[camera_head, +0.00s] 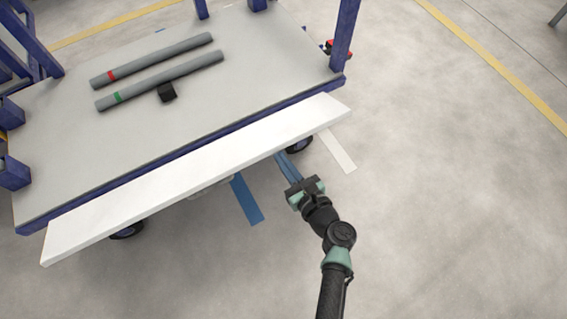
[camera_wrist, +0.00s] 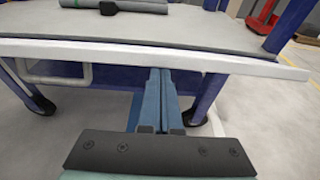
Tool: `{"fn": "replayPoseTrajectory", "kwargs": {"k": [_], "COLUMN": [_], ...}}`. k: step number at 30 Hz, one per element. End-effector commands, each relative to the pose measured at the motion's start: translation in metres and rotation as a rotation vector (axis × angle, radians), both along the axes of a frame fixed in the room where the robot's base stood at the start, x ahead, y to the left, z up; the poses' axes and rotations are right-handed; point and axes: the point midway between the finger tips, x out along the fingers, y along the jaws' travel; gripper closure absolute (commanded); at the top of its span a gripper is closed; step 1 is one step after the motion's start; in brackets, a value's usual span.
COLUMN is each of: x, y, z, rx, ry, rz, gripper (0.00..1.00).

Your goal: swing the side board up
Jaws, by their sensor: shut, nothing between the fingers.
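The side board (camera_head: 190,178) is a long white plank along the near edge of the cart, folded outward beside its blue frame. In the wrist view its white edge (camera_wrist: 105,53) spans nearly the full width. My gripper (camera_head: 282,160) is on the near side of the cart, towards the board's right half. Its blue fingers (camera_wrist: 161,78) lie together, with nothing between them. Their tips reach up to the board's lower edge and partly under it; I cannot tell whether they touch it.
Two grey pipes, one with a red band (camera_head: 150,61) and one with a green band (camera_head: 160,80), lie on the cart's grey deck (camera_head: 235,85) by a small black block (camera_head: 167,92). Blue posts (camera_head: 345,35) stand at the corners. The floor at right (camera_head: 450,200) is clear.

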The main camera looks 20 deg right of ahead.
Motion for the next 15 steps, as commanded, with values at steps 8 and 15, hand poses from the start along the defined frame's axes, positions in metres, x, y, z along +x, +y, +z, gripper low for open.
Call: {"fn": "replayPoseTrajectory", "kwargs": {"k": [8, 15], "x": [0.007, 0.014], "y": [0.001, 0.003], "z": [0.035, 0.052], "rx": [-0.030, -0.056], "ry": [0.119, 0.228], "rz": [0.001, 0.002], "gripper": [1.00, 1.00]}}
